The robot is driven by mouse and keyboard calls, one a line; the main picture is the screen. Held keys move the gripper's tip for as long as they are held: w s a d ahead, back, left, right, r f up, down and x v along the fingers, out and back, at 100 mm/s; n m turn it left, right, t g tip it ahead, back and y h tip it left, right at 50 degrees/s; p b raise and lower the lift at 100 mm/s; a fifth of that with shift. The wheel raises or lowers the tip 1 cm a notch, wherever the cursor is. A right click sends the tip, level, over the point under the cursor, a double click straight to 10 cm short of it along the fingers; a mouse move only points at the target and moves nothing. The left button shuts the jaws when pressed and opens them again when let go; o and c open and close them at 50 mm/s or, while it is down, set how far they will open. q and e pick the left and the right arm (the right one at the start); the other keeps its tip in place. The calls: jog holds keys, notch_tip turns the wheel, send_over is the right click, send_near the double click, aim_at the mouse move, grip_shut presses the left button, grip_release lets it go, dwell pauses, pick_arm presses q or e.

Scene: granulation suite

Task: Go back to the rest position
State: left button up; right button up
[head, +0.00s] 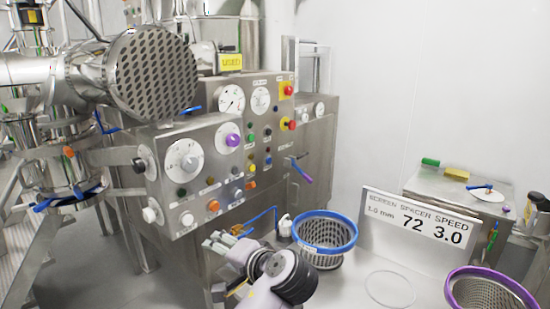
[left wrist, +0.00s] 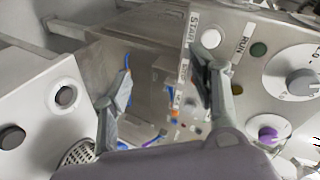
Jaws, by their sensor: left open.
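My left gripper (head: 219,243) is at the lower middle of the head view, in front of the steel control cabinet (head: 185,222). In the left wrist view its two fingers (left wrist: 152,80) stand wide apart with nothing held between them. Panel faces with buttons and dials show beyond and beside the fingers there, including a purple knob (left wrist: 267,133). I cannot tell the exact gap between the fingertips and the cabinet. My right gripper is in neither view.
A blue-rimmed basket (head: 324,232) stands right of my left arm. A sign (head: 420,226), a clear ring (head: 390,289) and a purple-rimmed basket (head: 490,290) lie further right. A perforated steel drum (head: 153,73) juts out above the cabinet. Floor shows at lower left.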

pick_arm(q)
jog(key=s+a+f+g+h, duration=0.2)
jog(key=s+f+h, duration=0.1)
jog(key=s+f, duration=0.65)
jog(key=s+a+f+g+h, duration=0.25)
jog(key=s+f, duration=0.35)
jog(key=f, duration=0.6)
jog(key=s+a+f+n+g+h, duration=0.1)
jog(key=s+a+f+n+h, duration=0.1)
jog(key=s, duration=0.7)
jog(key=s+a+f+n+g+h, duration=0.1)
jog(key=s+a+f+h, duration=0.15)
jog(key=s, duration=0.65)
notch_tip(320, 180, down, 28)
jog(key=s+r, duration=0.1)
jog(key=s, duration=0.1)
jog(key=s+a+f+g+y, duration=0.1)
jog(key=s+a+f+g, duration=0.1)
jog(key=s+f, duration=1.3)
jog(key=shift+s+f, duration=0.2)
jog(key=shift+s, duration=0.4)
